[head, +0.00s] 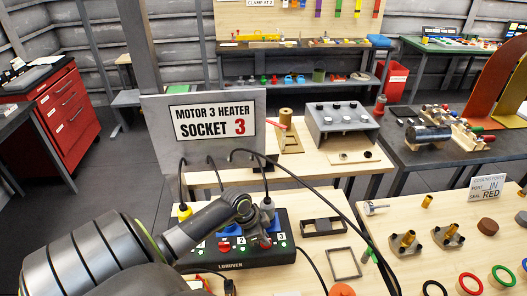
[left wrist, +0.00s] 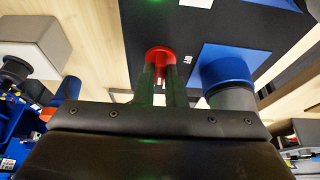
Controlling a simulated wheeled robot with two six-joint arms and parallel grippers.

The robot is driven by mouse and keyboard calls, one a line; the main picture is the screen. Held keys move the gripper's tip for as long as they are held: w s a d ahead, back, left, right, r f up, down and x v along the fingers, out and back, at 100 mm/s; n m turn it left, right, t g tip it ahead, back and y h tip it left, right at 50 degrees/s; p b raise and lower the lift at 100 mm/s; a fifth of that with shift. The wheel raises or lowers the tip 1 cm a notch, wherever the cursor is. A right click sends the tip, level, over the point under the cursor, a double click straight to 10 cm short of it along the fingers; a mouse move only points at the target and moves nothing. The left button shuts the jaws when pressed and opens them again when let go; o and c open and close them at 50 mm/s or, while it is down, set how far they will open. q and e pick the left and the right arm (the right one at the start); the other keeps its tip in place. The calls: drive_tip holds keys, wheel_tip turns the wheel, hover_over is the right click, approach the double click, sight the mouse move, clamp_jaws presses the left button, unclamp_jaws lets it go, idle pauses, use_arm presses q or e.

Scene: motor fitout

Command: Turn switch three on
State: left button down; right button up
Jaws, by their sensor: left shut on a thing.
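The black socket box (head: 240,258) stands on the near wooden table, with white labels 1, 2 and 3 (head: 282,237). My left gripper (head: 264,241) is over its right part, beside label 3. In the left wrist view its two dark fingers (left wrist: 161,85) are shut on a red switch knob (left wrist: 160,54), with small white lettering next to it. The knob's exact turn is hard to read. A grey plug (head: 267,207) sits just behind the gripper; in the left wrist view a grey plug (left wrist: 232,97) stands in a blue-rimmed socket (left wrist: 226,70). My right gripper is out of view.
A sign reading MOTOR 3 HEATER SOCKET 3 (head: 212,123) stands behind the box. A yellow-collared plug (head: 184,211) and black cables rise around the box. Dark frames (head: 322,227) lie to the right.

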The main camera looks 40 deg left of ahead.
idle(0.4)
use_arm(q)
drive_tip(key=c, duration=1.5)
unclamp_jaws()
drive_tip(key=shift+w, duration=0.1)
drive_tip(key=shift+a+r, duration=0.15)
drive_tip(key=shift+r, duration=0.15)
drive_tip(key=b+v, duration=0.1)
drive_tip(key=v, duration=1.5)
drive_tip(key=shift+r+b, duration=0.3)
drive_tip(key=shift+r, duration=0.1)
